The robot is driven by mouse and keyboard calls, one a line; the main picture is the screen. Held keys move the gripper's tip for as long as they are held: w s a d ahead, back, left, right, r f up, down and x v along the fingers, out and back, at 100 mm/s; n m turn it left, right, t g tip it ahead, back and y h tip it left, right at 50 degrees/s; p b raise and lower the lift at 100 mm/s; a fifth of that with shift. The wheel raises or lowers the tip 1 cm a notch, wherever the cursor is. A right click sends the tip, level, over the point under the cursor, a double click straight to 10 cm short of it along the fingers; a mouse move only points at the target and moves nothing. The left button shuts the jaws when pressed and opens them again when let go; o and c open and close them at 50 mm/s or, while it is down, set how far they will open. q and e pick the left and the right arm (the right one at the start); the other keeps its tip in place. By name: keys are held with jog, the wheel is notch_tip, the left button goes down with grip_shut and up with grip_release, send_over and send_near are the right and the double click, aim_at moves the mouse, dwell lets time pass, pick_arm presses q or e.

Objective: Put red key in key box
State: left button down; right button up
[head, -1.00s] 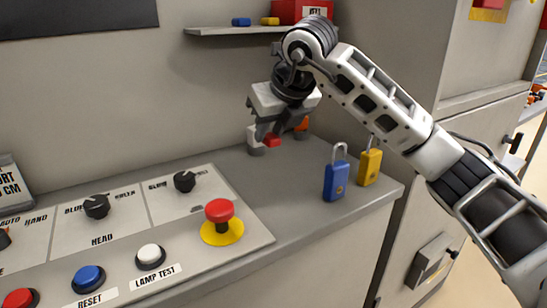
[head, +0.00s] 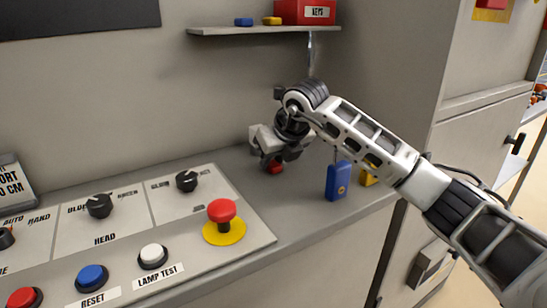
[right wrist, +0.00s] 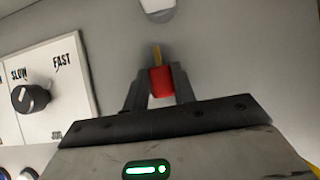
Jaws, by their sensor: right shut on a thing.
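The red key (head: 276,168) is in my right gripper (head: 271,163), low over the back of the grey counter. In the right wrist view the red key head (right wrist: 160,81) sits between the two fingers, with a thin brass-coloured part pointing away. I cannot tell whether the key touches the counter. The red key box (head: 305,12), labelled KEYS, stands on the wall shelf, above and to the right of the gripper. Its opening cannot be made out. My left gripper is not in view.
The wall shelf (head: 262,30) also holds a blue item (head: 243,22) and a yellow item (head: 272,20). A blue padlock (head: 338,181) and a partly hidden yellow padlock (head: 367,178) stand right of the gripper. A red mushroom button (head: 221,211) rises from the panel at left.

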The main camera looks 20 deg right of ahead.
jog(key=shift+f, duration=0.1)
jog(key=o, duration=0.9)
jog(key=shift+o, duration=0.2)
